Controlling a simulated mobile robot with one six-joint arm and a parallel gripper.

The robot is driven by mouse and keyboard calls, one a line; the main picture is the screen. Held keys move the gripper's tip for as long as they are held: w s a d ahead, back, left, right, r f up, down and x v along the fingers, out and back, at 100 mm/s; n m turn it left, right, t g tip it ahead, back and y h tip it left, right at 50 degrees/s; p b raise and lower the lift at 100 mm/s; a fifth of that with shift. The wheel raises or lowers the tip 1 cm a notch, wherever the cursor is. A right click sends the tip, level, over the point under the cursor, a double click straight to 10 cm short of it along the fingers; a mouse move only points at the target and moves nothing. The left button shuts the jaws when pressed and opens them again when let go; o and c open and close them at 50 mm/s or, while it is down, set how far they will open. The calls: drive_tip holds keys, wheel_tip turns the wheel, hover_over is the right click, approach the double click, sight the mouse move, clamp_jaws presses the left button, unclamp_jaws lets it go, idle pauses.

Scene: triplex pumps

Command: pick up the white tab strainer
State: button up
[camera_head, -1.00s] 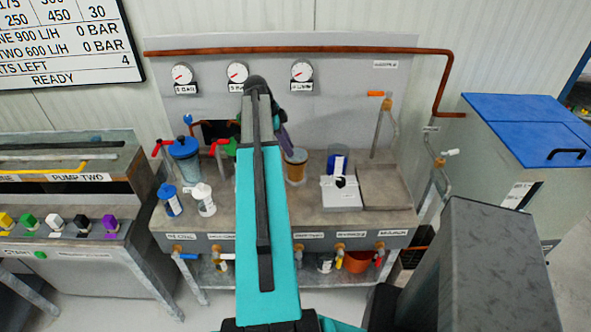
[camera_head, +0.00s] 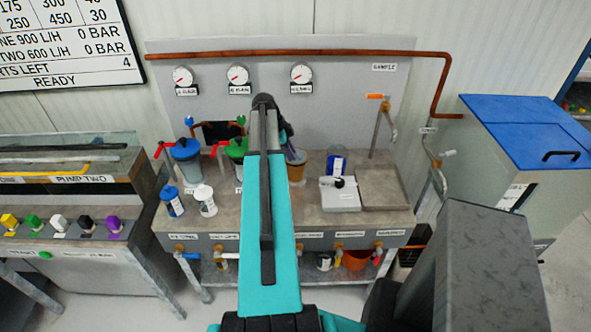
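A small white-capped cylinder (camera_head: 204,200), which looks like the white tab strainer, stands upright at the front left of the bench. A blue-capped one (camera_head: 172,201) stands close on its left. I cannot make out a tab on either at this size. My teal arm reaches up the middle of the view, to the right of the white-capped cylinder and apart from it in the picture. Dark wrist parts show at the arm's far end, over the back of the bench. My gripper's fingers are hidden behind the arm.
The bench (camera_head: 233,215) also holds a blue-lidded jar (camera_head: 187,158), a green-lidded jar (camera_head: 237,150), an amber cup (camera_head: 296,170), a blue-and-white canister (camera_head: 337,160) and a white box (camera_head: 341,196). A copper pipe (camera_head: 340,54) crosses the back panel.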

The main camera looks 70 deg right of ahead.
idle(0.4)
clamp_jaws()
drive_tip(key=shift+r, duration=0.25)
wheel_tip(320, 180, up, 18)
drive_tip(key=b, duration=0.5)
drive_tip(key=shift+f+b, duration=0.2)
drive_tip(key=shift+b, duration=0.2)
drive_tip(key=shift+s, duration=0.1)
idle(0.7)
